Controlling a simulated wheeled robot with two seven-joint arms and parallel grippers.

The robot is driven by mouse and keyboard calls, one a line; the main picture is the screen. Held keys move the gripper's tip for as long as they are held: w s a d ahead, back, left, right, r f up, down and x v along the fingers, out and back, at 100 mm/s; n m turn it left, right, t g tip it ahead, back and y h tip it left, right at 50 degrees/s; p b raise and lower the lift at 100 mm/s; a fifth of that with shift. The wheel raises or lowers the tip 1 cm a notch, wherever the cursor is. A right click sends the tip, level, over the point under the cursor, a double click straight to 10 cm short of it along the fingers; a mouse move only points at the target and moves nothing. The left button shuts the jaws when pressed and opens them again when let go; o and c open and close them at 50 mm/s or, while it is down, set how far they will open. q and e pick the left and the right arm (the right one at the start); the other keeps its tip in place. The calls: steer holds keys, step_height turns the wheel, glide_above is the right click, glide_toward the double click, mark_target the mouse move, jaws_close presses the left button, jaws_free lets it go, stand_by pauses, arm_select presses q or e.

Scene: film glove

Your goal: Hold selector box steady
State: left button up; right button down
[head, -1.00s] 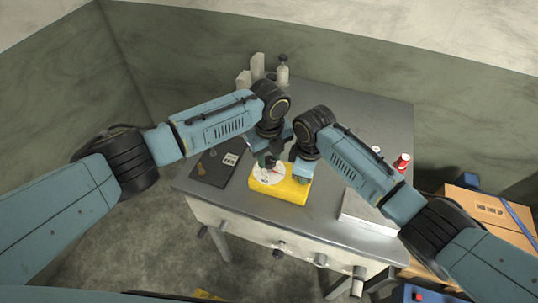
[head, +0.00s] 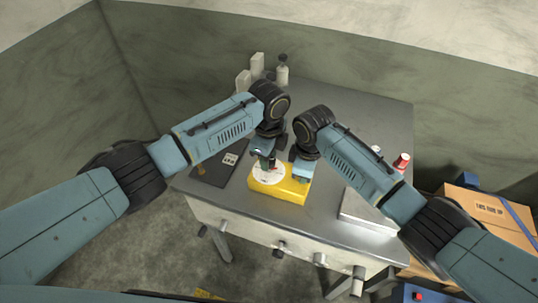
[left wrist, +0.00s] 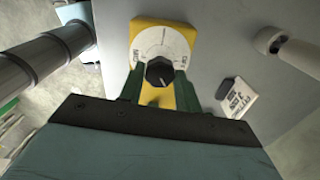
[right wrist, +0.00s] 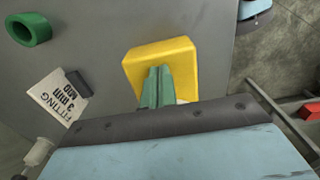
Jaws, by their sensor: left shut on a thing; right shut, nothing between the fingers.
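The yellow selector box (head: 290,193) sits on the grey tabletop. It has a white dial face with a black knob, clearest in the left wrist view (left wrist: 158,72). My left gripper (head: 268,162) is over the dial, its green fingers on either side of the knob and shut on it. My right gripper (head: 302,172) is at the box's right part. Its green fingers (right wrist: 156,84) are closed together with nothing between them, over the plain yellow part of the box. I cannot tell whether they touch it.
A dark panel (head: 208,171) with a white label lies left of the box. Pale blocks and a bottle (head: 282,72) stand at the back. A white case (head: 372,212) and a red can (head: 401,162) are on the right. Cardboard boxes (head: 485,212) stand beyond the table's right side.

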arm_select(q)
steer(key=n, duration=0.4)
steer(key=shift+s+f+n, duration=0.1)
steer(key=shift+n, duration=2.8)
steer(key=shift+a, duration=0.1)
steer(key=o, duration=1)
steer(key=shift+c, duration=0.2)
step_height(320, 180, up, 12)
steer(key=shift+s, duration=0.15)
